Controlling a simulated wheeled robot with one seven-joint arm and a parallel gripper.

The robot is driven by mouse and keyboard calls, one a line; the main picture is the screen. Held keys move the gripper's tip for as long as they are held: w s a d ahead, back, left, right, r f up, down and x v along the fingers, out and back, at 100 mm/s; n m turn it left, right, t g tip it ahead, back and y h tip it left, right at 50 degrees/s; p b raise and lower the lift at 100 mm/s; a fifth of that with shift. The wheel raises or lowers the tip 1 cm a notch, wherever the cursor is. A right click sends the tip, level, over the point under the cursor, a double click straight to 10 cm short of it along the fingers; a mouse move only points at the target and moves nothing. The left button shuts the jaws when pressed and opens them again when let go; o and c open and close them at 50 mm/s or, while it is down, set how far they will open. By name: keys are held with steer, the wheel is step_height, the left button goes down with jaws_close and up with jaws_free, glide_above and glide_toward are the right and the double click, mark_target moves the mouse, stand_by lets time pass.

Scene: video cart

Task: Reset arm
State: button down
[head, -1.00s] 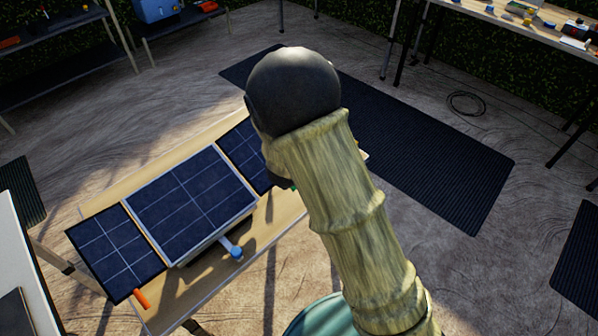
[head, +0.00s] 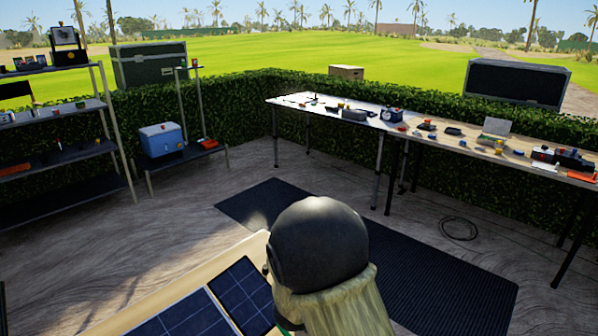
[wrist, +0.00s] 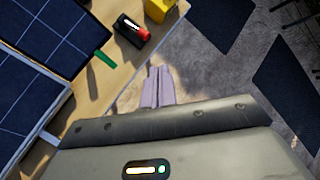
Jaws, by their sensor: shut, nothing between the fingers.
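My gripper (wrist: 158,87) shows in the wrist view, its two pale fingers together with nothing between them. It points over the edge of a wooden table (wrist: 118,85); I cannot tell its height above it. Dark blue solar panels (wrist: 60,35) lie on the table to the left. In the head view my arm, with a dark rounded joint and a tan sleeve, rises at the bottom middle, and my gripper is hidden. Part of the panels (head: 243,295) shows left of the arm.
On the table are a black and red device (wrist: 132,30), a yellow block (wrist: 158,9) and a green tab (wrist: 104,59). Beyond stand a long table (head: 350,112) with many small items, a shelf rack (head: 60,160) and a blue cooler (head: 161,139). A dark mat (head: 440,270) lies on open floor.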

steer(key=s+d+r+n+g+y+p, duration=0.1)
steer(key=s+d+r+n+p, duration=0.3)
steer(key=n, duration=1.2)
steer(key=s+d+r+n+g+y+p, duration=0.2)
steer(key=s+d+r+n+p, duration=0.3)
steer(key=s+r+n, duration=0.8)
steer(key=d+r+n+g, duration=0.1)
steer(key=d+n, duration=0.1)
steer(key=n, duration=0.2)
steer(key=shift+s+d+n+g, duration=0.25)
steer(key=shift+s+n+g, duration=0.05)
